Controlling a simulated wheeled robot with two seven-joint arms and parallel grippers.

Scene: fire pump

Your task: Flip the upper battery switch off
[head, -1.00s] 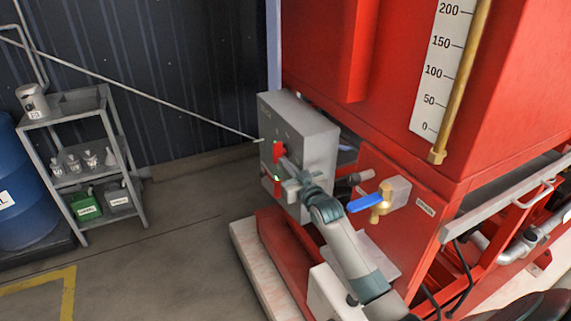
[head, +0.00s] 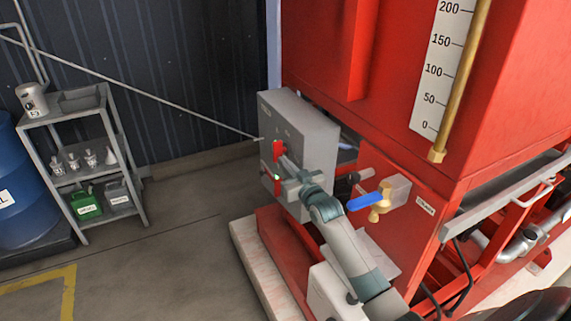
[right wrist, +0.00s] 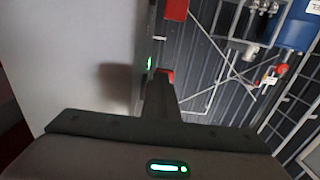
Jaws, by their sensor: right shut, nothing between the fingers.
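The grey battery box (head: 312,150) stands on the red pump frame in the head view. The red upper battery switch (head: 278,149) is on its left-facing front. A lower red switch (head: 277,187) shows partly below it. My right gripper (head: 282,164) is shut and empty, with its tips just below the upper switch and close to the box front. In the right wrist view, the shut fingers (right wrist: 160,88) point along the grey box face. A red piece (right wrist: 166,74) shows at their tips and another red piece (right wrist: 176,9) farther up. Contact is unclear. My left gripper is not in view.
A blue-handled brass valve (head: 372,201) is right of my forearm on the red frame. The red tank (head: 400,130) rises behind. A grey shelf cart (head: 85,150) and a blue drum (head: 25,205) stand at the left. The floor between cart and pump is clear.

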